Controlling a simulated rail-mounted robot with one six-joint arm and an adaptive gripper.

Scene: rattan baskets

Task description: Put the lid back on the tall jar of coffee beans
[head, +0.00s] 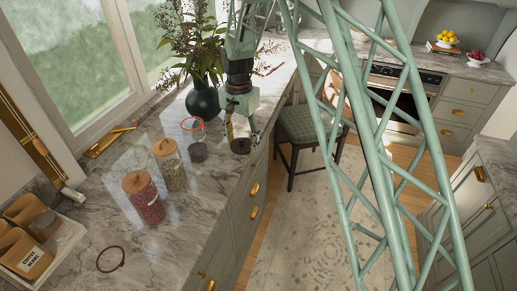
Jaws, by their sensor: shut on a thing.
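An open glass jar (198,151) stands on the marble counter, in front of the dark vase. It has dark contents low inside and an orange-looking rim, with no lid on it. My gripper (240,128) is just right of this jar, near the counter's front edge. It is shut on a pale tan thing that looks like the lid (229,131). The fingers hide part of it, and its exact tilt is hard to tell. The held thing is apart from the jar.
Two wooden-lidded jars, one green-filled (171,172) and one pink-filled (146,205), stand left of the open jar. A dark vase (203,101) with tall leaves is behind it. A white tray (63,244) and a dark ring (111,259) lie at the near left.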

